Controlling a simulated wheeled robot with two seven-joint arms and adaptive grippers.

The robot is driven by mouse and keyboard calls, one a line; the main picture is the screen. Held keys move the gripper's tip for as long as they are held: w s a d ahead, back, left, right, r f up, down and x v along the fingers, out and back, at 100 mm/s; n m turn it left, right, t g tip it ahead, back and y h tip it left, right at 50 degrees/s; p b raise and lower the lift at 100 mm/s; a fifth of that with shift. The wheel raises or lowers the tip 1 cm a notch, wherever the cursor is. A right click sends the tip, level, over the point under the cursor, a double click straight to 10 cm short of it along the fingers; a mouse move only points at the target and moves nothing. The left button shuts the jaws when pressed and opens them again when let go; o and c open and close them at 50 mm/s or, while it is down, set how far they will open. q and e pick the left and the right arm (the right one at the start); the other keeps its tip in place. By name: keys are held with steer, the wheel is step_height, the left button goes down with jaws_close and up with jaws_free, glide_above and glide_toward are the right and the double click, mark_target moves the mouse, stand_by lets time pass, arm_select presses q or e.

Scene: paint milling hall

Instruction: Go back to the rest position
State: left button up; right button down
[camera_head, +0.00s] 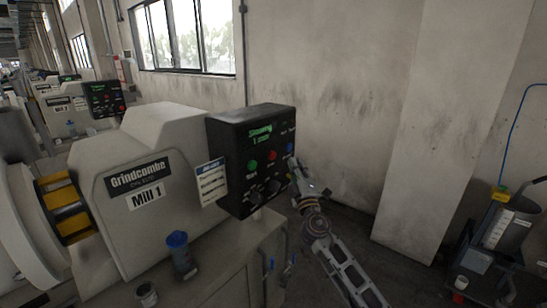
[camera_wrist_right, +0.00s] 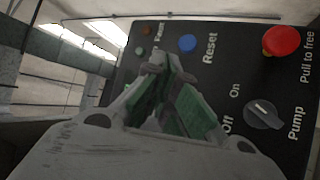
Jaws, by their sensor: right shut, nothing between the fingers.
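My right gripper (camera_head: 293,165) is at the right edge of the black control panel (camera_head: 232,150) on Mill 1, close to a blue button (camera_head: 290,147). In the right wrist view the gripper (camera_wrist_right: 155,70) is shut, its green-padded fingers together with nothing between them. The tips are just below the blue Reset button (camera_wrist_right: 187,43); I cannot tell whether they touch the panel. The red "Pull to free" knob (camera_wrist_right: 281,41) and the Pump switch (camera_wrist_right: 263,114) are to the right. My left gripper is not in view.
Mill 1's pale housing (camera_head: 150,150) fills the left. A blue-lidded bottle (camera_head: 180,255) and a small cup (camera_head: 146,295) stand at its front. A concrete pillar (camera_head: 440,130) and a cart with a container (camera_head: 505,230) are at the right. Floor between is open.

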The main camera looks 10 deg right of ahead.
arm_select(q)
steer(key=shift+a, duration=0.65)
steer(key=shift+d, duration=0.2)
